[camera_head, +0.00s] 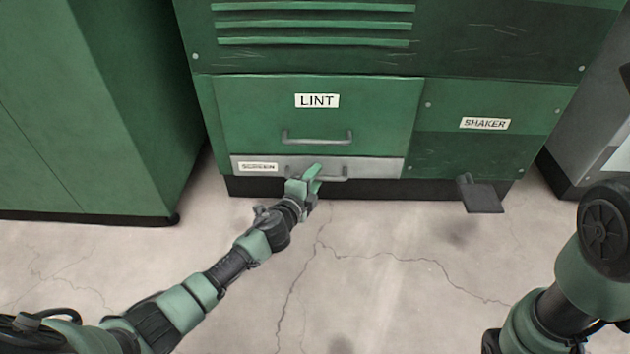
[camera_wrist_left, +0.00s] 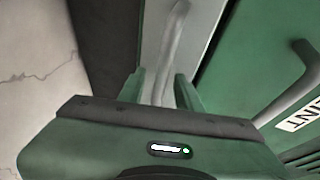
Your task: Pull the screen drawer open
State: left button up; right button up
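The screen drawer (camera_head: 380,168) is a low light-grey front with a "SCREEN" label, under the green lint drawer. It looks flush with the machine. Its grey bar handle (camera_head: 335,173) is partly hidden by my left gripper (camera_head: 312,172) in the head view. In the left wrist view the handle (camera_wrist_left: 173,45) runs up between the two green fingers of my left gripper (camera_wrist_left: 160,90). The fingers stand apart, one on each side of the bar, with gaps showing. My right gripper is out of view; only part of that arm shows at lower right.
The lint drawer (camera_head: 316,115) with its own handle (camera_head: 317,138) is just above. A dark pedal-like plate (camera_head: 482,196) sticks out below the shaker panel (camera_head: 490,140). A green cabinet (camera_head: 90,110) stands at left. The cracked concrete floor (camera_head: 390,270) in front is clear.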

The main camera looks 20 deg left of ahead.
pick_arm(q)
jog(key=shift+c, duration=0.3)
grip_shut()
jog(key=shift+s, duration=0.1)
dwell(1.0)
